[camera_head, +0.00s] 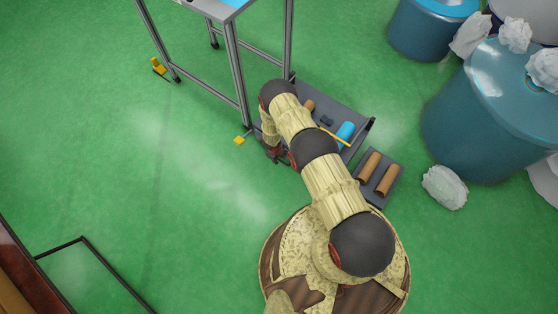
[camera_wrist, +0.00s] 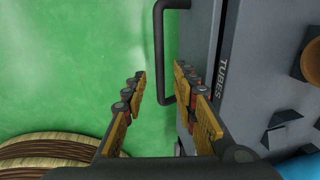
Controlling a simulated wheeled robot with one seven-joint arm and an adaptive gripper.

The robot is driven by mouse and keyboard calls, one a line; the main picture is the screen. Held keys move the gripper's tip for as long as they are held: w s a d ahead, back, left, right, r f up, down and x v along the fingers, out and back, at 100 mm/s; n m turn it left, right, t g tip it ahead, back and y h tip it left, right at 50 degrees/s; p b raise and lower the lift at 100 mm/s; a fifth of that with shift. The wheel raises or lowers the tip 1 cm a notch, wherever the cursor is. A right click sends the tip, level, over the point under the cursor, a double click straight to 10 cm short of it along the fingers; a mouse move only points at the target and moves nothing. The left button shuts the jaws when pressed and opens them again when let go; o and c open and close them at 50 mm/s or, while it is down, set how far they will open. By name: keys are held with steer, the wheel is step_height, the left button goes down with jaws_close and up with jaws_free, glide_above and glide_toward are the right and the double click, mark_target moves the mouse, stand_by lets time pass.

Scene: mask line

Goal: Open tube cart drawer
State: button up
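A dark U-shaped handle (camera_wrist: 158,60) sticks out to the left from that front. My gripper (camera_wrist: 159,72) is open, with one fingertip on each side of the handle bar in the picture. I cannot tell whether they touch it. The gripper is small and partly hidden in the head view (camera_head: 272,153).
A small tray (camera_head: 385,200) with two brown tubes lies right of my arm. Blue barrels (camera_head: 480,125) and crumpled white pieces (camera_head: 444,187) stand farther right.

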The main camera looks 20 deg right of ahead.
steer(key=shift+w+d+f+b, duration=0.15)
steer(key=shift+f+b, duration=0.3)
steer(key=shift+f, duration=0.7)
steer(key=shift+c, duration=0.9)
jaws_close()
